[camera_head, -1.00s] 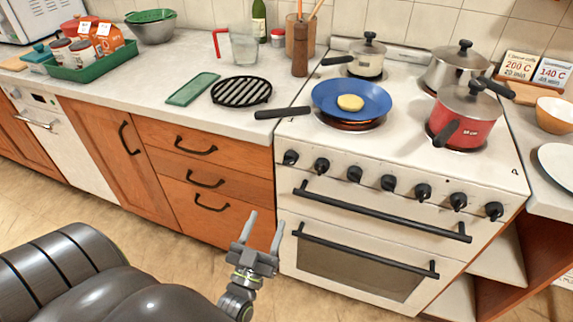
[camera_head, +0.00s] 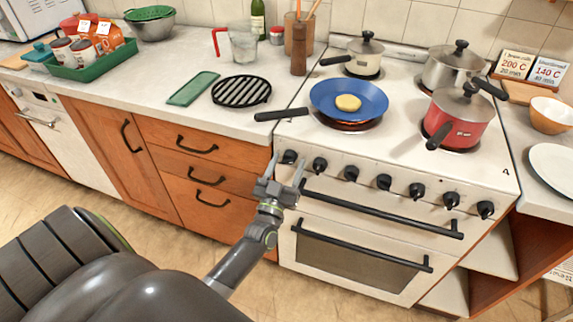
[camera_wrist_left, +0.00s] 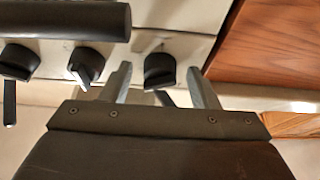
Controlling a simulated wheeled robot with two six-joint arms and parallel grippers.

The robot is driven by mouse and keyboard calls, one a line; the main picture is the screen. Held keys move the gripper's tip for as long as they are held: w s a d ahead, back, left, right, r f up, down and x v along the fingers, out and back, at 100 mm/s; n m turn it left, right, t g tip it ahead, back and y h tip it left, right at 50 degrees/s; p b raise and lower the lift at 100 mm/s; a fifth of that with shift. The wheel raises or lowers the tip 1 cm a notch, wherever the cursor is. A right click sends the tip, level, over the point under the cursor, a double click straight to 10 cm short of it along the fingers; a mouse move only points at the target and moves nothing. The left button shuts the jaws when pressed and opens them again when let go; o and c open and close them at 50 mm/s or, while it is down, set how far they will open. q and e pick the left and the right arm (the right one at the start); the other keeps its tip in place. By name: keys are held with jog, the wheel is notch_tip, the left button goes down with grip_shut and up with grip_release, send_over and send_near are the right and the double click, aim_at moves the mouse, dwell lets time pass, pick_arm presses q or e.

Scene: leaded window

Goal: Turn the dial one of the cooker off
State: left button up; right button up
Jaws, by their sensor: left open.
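The white cooker (camera_head: 400,150) has a row of several black dials along its front panel. The leftmost dial (camera_head: 289,157) is just beyond my left gripper (camera_head: 286,166) in the head view. My left gripper is open and empty, its two fingers pointing at the panel, one to each side of that dial as pictured. In the left wrist view the dial (camera_wrist_left: 160,70) appears between the fingertips (camera_wrist_left: 161,84); I cannot tell whether they touch it. Neighbouring dials (camera_wrist_left: 86,62) show to its left there. No number on the dials is readable.
A blue pan (camera_head: 330,105) with a yellow piece sits on a reddish-glowing burner, its handle sticking out left over the counter. A red pot (camera_head: 465,128) stands to its right. The oven handle (camera_head: 380,208) is below the dials. Wooden drawers (camera_head: 205,175) adjoin on the left.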

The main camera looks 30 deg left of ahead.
pick_arm(q)
jog(key=c, duration=1)
jog(key=shift+o, duration=0.2)
pick_arm(e)
jog(key=shift+s+d+r, duration=0.1)
jog(key=shift+s+d, duration=0.05)
jog(key=shift+d, duration=0.2)
